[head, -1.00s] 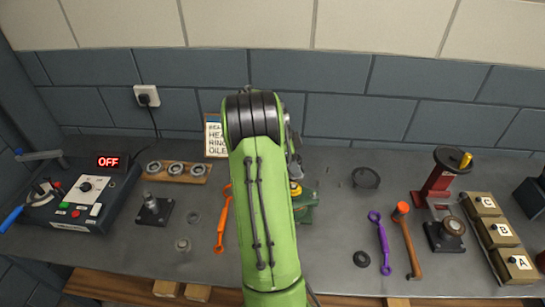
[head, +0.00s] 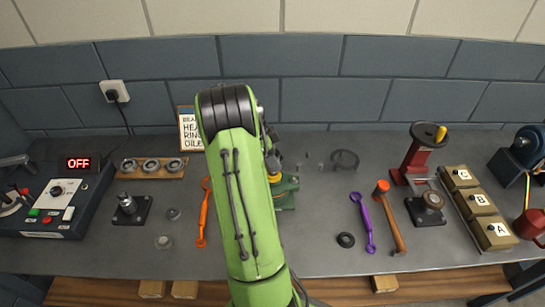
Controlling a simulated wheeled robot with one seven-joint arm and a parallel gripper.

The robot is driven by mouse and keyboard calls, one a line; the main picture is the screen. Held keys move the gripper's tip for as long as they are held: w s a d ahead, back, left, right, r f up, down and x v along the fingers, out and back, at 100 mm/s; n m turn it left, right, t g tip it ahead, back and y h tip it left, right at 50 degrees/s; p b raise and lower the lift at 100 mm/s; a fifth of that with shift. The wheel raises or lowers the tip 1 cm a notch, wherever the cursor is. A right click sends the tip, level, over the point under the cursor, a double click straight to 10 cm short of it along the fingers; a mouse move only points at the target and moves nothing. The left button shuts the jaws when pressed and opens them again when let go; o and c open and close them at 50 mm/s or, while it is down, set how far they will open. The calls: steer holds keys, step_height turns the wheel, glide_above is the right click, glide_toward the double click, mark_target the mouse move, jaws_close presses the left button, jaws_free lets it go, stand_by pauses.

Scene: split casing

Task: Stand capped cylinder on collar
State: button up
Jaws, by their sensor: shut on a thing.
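My green arm crosses the middle of the head view, and my gripper and anything in it are hidden behind it. Just right of the arm, a green casing (head: 287,193) stands on the bench, with a small orange-yellow part by its top; the arm covers its left side. I cannot tell for certain which thing is the capped cylinder or the collar. A metal cylinder (head: 127,204) stands tilted-looking on a dark square base at left. A dark round ring-like piece (head: 346,159) lies at the back, right of the casing.
Left are a control box (head: 60,197) reading OFF and a wooden ring rack (head: 152,168). An orange wrench (head: 204,213) lies beside my arm. Right are a purple wrench (head: 363,222), a hammer (head: 391,217), a red stand (head: 414,158) and lettered boxes (head: 479,206). The front middle bench is mostly clear.

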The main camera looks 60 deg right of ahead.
steer(key=shift+f+b, duration=0.55)
steer(key=shift+f, duration=0.1)
steer(key=shift+f+b, duration=0.25)
steer(key=shift+b, duration=0.1)
stand_by(0.8)
steer(key=o, duration=1.2)
steer(key=shift+o, duration=0.2)
step_height(320, 180, up, 5)
steer(key=p, duration=0.3)
steer(key=shift+r+p, duration=0.2)
steer(key=shift+p, duration=0.1)
steer(key=shift+f, duration=0.1)
